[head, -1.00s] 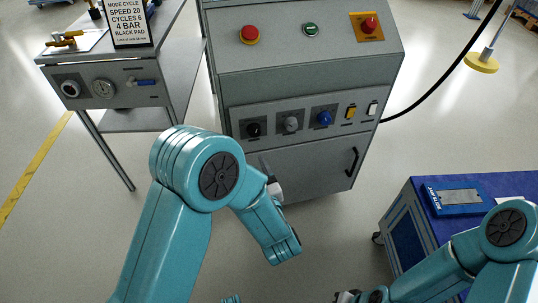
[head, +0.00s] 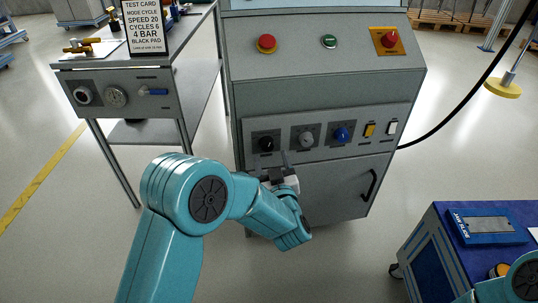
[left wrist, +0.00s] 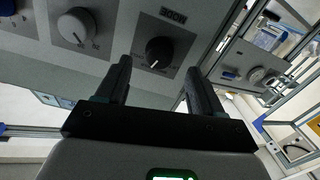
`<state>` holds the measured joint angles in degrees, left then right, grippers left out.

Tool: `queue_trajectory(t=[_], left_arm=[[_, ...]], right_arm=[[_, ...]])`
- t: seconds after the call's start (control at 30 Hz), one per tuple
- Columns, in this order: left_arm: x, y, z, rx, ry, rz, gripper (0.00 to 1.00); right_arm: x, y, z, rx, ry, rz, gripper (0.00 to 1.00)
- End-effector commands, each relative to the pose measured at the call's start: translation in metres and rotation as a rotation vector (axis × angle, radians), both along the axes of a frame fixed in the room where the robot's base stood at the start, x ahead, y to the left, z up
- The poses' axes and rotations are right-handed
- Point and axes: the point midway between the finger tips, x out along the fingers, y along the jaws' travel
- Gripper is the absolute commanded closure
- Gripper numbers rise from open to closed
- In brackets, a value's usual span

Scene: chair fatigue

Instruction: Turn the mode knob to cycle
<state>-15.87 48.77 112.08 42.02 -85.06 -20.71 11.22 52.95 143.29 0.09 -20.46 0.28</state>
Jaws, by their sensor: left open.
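The black mode knob (head: 266,144) sits at the left end of the knob row on the grey machine's front panel. The left wrist view shows it as a round black knob (left wrist: 159,51) with a white pointer mark, under an upside-down MODE label (left wrist: 173,15). My left gripper (head: 281,168) is just below and in front of the knob. In the left wrist view, the open left gripper (left wrist: 159,68) has a finger on either side of the knob's line, with nothing between them. I cannot tell how far the fingertips are from the panel. The knob's position labels are unreadable.
A grey knob (head: 306,139) and a blue knob (head: 342,134) sit right of the mode knob, then yellow and white switches. A test card (head: 145,27) reading "MODE CYCLE" stands on the left bench. A blue-topped cart (head: 455,250) is lower right.

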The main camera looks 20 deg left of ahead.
Motion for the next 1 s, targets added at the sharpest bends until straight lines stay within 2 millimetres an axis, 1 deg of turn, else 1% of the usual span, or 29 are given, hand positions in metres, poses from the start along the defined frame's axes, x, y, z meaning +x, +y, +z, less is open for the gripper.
queue_trajectory(t=[0.03,0.1,0.23,0.4,0.6,0.63,0.67,0.7,0.8,1.0], left_arm=[[0.009,0.005,-0.002,-0.002,-0.003,0.002,0.33],[0.019,0.011,-0.002,0.000,-0.002,0.002,0.33],[0.033,0.017,-0.001,0.000,-0.001,-0.001,0.33],[0.040,0.021,0.000,0.000,0.000,-0.001,0.33],[0.040,0.021,0.000,0.000,0.000,-0.001,0.33],[0.040,0.021,0.000,0.000,0.000,-0.001,0.36],[0.040,0.021,0.000,0.000,0.000,-0.001,0.46],[0.040,0.021,0.000,0.000,0.000,-0.001,0.59],[0.040,0.021,0.000,0.000,0.000,-0.001,0.89],[0.040,0.021,0.000,0.007,0.004,-0.001,0.88]], right_arm=[[0.001,-0.001,-0.005,0.000,-0.001,-0.003,1.00],[0.001,-0.001,-0.007,0.000,-0.001,-0.005,1.00],[0.002,-0.002,-0.009,-0.002,-0.002,-0.007,1.00],[0.002,-0.002,-0.010,-0.002,-0.003,-0.009,1.00],[0.002,-0.002,-0.010,-0.002,-0.003,-0.009,1.00],[0.002,-0.002,-0.010,-0.002,-0.003,-0.009,1.00],[0.002,-0.002,-0.010,-0.002,-0.003,-0.009,1.00],[0.002,-0.002,-0.010,-0.002,-0.003,-0.009,1.00],[0.002,-0.002,-0.010,-0.002,-0.003,-0.009,1.00],[0.002,-0.002,-0.009,-0.002,-0.003,-0.008,1.00]])
